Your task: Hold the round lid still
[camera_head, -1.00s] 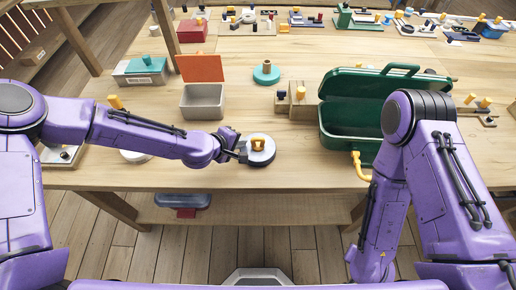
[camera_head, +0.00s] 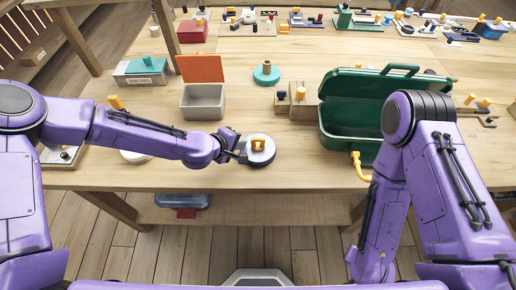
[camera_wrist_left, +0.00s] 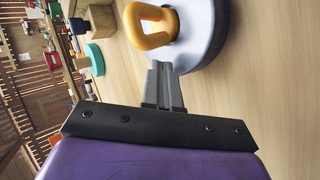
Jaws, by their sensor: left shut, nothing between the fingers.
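The round lid (camera_head: 262,157) is grey-white with an orange handle (camera_head: 258,146) on top. It sits near the front edge of the table. My left gripper (camera_head: 242,153) is shut and empty, its fingertips at the left side of the lid. In the left wrist view the shut fingers (camera_wrist_left: 163,82) reach the rim of the lid (camera_wrist_left: 202,40), beside the orange handle (camera_wrist_left: 153,24). I cannot tell for certain whether they touch it. What is under the lid is hidden. My right arm shows at the right, but its gripper is out of view.
A grey box (camera_head: 203,101) with an open orange lid stands behind the lid. An open green case (camera_head: 350,118) stands to the right, with wooden blocks (camera_head: 302,106) beside it. A teal round piece (camera_head: 266,73) lies farther back. The table around the lid's right side is clear.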

